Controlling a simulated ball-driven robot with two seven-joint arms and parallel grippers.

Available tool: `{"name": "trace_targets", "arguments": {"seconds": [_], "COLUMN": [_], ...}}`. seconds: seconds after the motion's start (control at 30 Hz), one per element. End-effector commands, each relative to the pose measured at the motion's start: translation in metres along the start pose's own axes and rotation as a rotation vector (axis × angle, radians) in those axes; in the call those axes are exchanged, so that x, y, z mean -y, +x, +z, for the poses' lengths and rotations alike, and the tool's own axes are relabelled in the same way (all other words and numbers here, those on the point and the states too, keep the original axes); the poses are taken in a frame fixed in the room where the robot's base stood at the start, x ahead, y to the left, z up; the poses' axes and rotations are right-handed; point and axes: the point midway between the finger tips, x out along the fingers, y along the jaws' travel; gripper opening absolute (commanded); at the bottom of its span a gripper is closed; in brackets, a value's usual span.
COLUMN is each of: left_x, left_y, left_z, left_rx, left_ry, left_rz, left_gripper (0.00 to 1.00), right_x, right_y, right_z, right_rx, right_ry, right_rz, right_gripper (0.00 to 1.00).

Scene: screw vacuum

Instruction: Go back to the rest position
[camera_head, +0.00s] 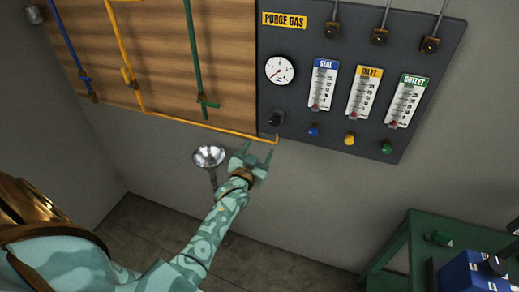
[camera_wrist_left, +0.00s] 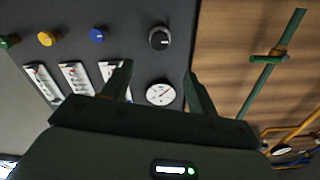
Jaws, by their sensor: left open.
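My left gripper (camera_head: 251,155) is open and empty in the head view. It is just below the lower left part of the dark purge gas panel (camera_head: 297,103), near the black knob (camera_head: 276,118). In the left wrist view the two fingers of my left gripper (camera_wrist_left: 158,88) stand apart with nothing between them. Beyond them are the round gauge (camera_wrist_left: 161,94) and the black knob, which also shows in this view (camera_wrist_left: 159,39). My right gripper is in neither view.
A wooden board (camera_head: 170,60) with blue, green and yellow pipes is left of the panel. A shiny metal funnel-shaped thing (camera_head: 209,156) is left of my left gripper. A green table (camera_head: 405,240) with a blue box (camera_head: 470,272) stands at lower right.

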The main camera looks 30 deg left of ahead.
Motion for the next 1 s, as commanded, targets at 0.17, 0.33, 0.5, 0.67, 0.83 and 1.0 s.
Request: {"name": "trace_targets", "arguments": {"seconds": [0.17,0.33,0.5,0.67,0.83,1.0], "left_x": [0.0,0.0,0.0,-0.013,-0.068,-0.113], "left_y": [0.0,0.0,0.0,-0.005,-0.048,-0.135], "left_z": [0.0,0.0,0.0,0.033,0.147,0.276], "left_rx": [0.0,0.0,0.0,0.103,0.359,0.636], "left_ry": [0.0,0.0,-0.001,-0.029,-0.033,0.003], "left_rz": [0.0,0.0,0.0,0.031,0.152,0.274], "left_gripper": [0.59,0.59,0.59,0.59,0.59,0.59], "right_x": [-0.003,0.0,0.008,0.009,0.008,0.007], "right_y": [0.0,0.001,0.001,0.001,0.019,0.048], "right_z": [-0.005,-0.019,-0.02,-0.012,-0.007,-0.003], "right_rx": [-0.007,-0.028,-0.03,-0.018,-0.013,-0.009], "right_ry": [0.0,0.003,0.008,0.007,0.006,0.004], "right_rz": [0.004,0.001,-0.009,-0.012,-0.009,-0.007], "right_gripper": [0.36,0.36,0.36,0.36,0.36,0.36]}}
